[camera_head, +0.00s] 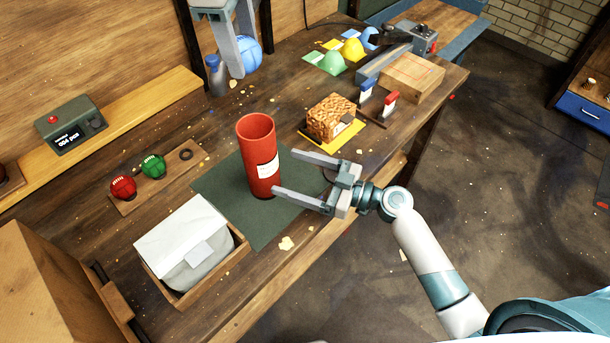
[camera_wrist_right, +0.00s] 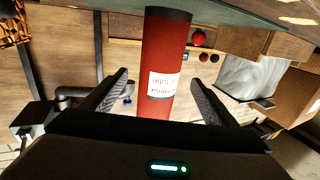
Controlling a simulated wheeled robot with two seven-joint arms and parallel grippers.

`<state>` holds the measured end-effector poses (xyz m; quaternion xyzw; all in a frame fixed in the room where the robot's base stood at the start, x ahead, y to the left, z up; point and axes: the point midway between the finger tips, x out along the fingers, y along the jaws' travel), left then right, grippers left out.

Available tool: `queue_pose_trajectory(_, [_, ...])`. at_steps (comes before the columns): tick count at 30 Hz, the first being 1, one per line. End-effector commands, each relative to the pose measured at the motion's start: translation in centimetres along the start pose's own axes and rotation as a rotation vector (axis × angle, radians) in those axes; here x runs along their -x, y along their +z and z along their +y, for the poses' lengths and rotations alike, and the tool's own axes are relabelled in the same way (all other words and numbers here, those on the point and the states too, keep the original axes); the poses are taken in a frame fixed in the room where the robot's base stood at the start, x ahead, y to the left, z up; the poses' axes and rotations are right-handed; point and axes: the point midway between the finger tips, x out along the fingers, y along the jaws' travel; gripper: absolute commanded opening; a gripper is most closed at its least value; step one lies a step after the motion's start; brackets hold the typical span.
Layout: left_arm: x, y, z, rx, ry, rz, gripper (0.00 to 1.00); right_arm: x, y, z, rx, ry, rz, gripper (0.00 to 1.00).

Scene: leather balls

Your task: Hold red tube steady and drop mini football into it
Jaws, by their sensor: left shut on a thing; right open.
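The red tube (camera_head: 256,140) stands upright on a dark green mat (camera_head: 213,180), its open mouth up and a white label on its side. The tube also shows in the right wrist view (camera_wrist_right: 165,50), upside down, between my finger lines. My right gripper (camera_head: 283,171) is open, its two fingers pointing at the tube from the right; I see no firm contact. My left gripper (camera_head: 238,62) is at the top, shut on the blue mini football (camera_head: 251,54), above and behind the tube. Its finger hides part of the ball.
A red ball (camera_head: 123,188) and a green ball (camera_head: 154,166) sit on a wooden rack beside an empty ring (camera_head: 186,154). A paper bag in a wooden tray (camera_head: 171,290) stands front left. A brown textured block (camera_head: 331,116) sits behind my right gripper.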

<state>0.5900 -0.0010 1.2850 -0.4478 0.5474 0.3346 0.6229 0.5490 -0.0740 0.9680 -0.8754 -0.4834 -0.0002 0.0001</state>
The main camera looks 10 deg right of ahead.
Motion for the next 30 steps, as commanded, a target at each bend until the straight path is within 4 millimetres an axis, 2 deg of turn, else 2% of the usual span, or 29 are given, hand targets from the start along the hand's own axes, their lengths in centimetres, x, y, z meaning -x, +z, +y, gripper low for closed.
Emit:
queue_pose_trajectory(9, [0.0, 0.0, 0.0, 0.0, 0.0, 0.0, 0.25, -5.1, 0.0, 0.0, -0.001, 0.0, 0.001, 0.81])
queue_pose_trajectory(15, [0.0, 0.0, 0.0, 0.0, 0.0, 0.0, 0.25, -7.5, 0.0, 0.0, -0.001, 0.0, 0.001, 0.81])
queue_pose_trajectory(21, [0.0, 0.0, 0.0, 0.0, 0.0, 0.0, 0.25, -8.6, 0.0, 0.0, 0.0, 0.001, -0.001, 0.81])
queue_pose_trajectory(30, [0.0, 0.0, 0.0, 0.0, 0.0, 0.0, 0.25, -8.7, 0.0, 0.0, 0.0, 0.0, -0.001, 0.81])
